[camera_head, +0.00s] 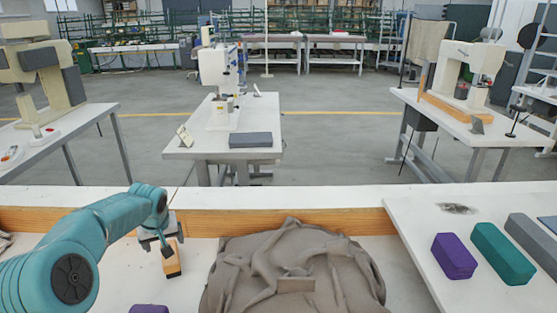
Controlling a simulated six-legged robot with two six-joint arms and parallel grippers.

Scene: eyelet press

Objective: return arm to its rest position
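My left arm, teal, comes in from the left. Its gripper (164,246) points down at a small wooden block with a dark part (173,264) on the white table, left of the grey-brown cloth heap. The fingertips are at or just over the block's upper part. The fingers are small and overlap the block, so I cannot tell whether they touch it or are open or shut. My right arm and gripper are not in view.
A crumpled grey-brown cloth (290,275) fills the middle front. On a raised white board at right lie a purple block (453,256), a teal block (503,253) and a grey block (533,243). A purple thing (148,309) shows at the bottom edge. A wooden strip (200,220) runs behind.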

